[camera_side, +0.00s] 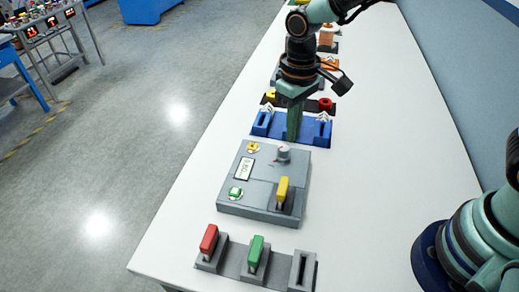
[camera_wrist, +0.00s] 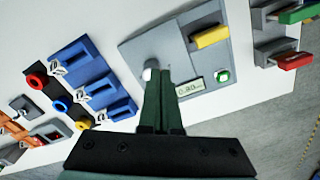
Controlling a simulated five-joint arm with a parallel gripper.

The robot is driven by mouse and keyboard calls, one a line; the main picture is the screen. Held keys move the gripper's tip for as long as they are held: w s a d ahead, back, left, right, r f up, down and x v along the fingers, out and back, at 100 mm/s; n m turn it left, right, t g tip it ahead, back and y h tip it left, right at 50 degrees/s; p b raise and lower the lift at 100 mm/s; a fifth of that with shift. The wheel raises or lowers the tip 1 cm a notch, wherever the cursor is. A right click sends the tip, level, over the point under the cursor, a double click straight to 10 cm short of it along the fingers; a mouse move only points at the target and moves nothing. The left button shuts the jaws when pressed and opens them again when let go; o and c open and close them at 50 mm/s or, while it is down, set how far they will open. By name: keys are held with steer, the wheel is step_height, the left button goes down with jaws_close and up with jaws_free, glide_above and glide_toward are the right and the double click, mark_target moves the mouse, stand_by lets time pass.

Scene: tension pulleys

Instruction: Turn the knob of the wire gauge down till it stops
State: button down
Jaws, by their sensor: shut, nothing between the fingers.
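The wire gauge (camera_side: 233,198) is a grey box with a small display, a yellow lever, a green button and a pale round knob (camera_side: 283,153) near its far edge. The gauge (camera_wrist: 143,46) also shows in the wrist view, with its knob (camera_wrist: 150,74) just left of my fingertips. My gripper (camera_side: 293,139) points down, shut and empty, close beyond the knob in the side view. In the wrist view my gripper (camera_wrist: 164,71) partly hides the gauge. I cannot tell whether the fingers touch the knob. The display digits are too blurred to read surely.
A blue block with slots (camera_side: 265,124) stands just beyond the gauge, close to my fingers. A grey holder with red (camera_side: 209,239) and green (camera_side: 255,252) levers sits at the near end. The white table is clear to the right of the gauge.

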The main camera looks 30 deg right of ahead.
mark_target(283, 152)
steer(key=shift+w+d+f, duration=0.15)
steer(key=shift+d+f, duration=0.25)
steer(key=shift+f, duration=0.6)
steer(key=shift+w+d+f, duration=0.15)
steer(key=shift+d+f, duration=0.3)
steer(key=shift+f, duration=0.55)
steer(key=shift+w+d+f, duration=0.15)
steer(key=shift+d+f, duration=0.25)
steer(key=shift+f, duration=0.6)
steer(key=shift+w+a, duration=0.25)
steer(key=shift+w, duration=0.05)
steer(key=shift+s+a, duration=0.1)
steer(key=shift+a, duration=0.2)
steer(key=shift+a, duration=0.3)
steer(key=shift+a+r, duration=0.1)
steer(key=shift+a, duration=0.35)
steer(key=shift+s, duration=0.15)
